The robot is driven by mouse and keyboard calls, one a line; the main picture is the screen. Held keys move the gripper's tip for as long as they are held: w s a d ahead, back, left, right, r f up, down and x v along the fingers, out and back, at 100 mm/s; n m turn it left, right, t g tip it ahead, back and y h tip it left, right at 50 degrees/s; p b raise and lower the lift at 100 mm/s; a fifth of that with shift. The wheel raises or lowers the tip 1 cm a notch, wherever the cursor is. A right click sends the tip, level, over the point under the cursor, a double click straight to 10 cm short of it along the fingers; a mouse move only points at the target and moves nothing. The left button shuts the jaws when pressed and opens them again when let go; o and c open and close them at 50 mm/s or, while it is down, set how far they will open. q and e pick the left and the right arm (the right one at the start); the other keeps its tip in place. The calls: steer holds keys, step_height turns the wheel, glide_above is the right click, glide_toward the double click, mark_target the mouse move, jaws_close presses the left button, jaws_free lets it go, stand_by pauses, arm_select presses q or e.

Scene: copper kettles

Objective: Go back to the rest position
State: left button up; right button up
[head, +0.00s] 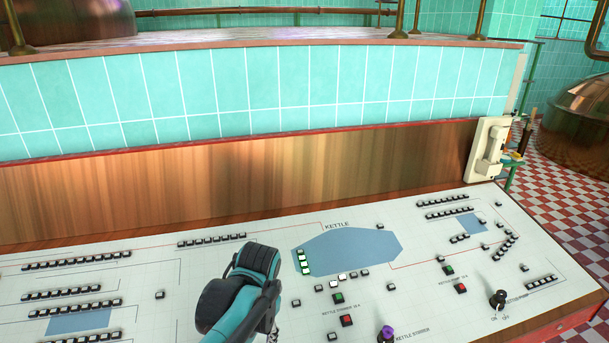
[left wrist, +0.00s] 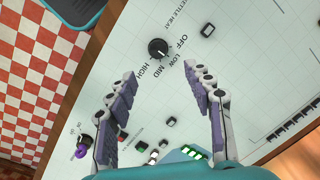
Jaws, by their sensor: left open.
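My left gripper (left wrist: 158,76) is open and empty in the left wrist view, with its two fingers spread apart above the white control panel (left wrist: 250,70). A black knob (left wrist: 158,49) marked OFF, LOW, MID and HIGH lies just beyond the fingertips, near the words KETTLE HEAT. It appears apart from the fingers. In the head view my left arm (head: 240,290) reaches over the panel from the bottom, left of the blue kettle shape (head: 350,250). Its fingers are mostly hidden below the wrist. My right gripper is not in view.
A purple knob (head: 387,334), another black knob (head: 498,299), green and red buttons and several small switch rows stand on the panel. A cream telephone (head: 488,150) hangs at the right end of the wooden backboard (head: 230,190). Space above the panel's right side is clear.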

arm_select(q)
steer(key=s+a+n+t+h, duration=0.1)
steer(key=s+a+n+t, duration=0.4)
steer(key=s, duration=0.4)
steer(key=shift+s+a+t, duration=0.3)
steer(key=shift+a+t, duration=0.1)
steer(key=shift+t, duration=0.1)
steer(key=shift+r, duration=0.1)
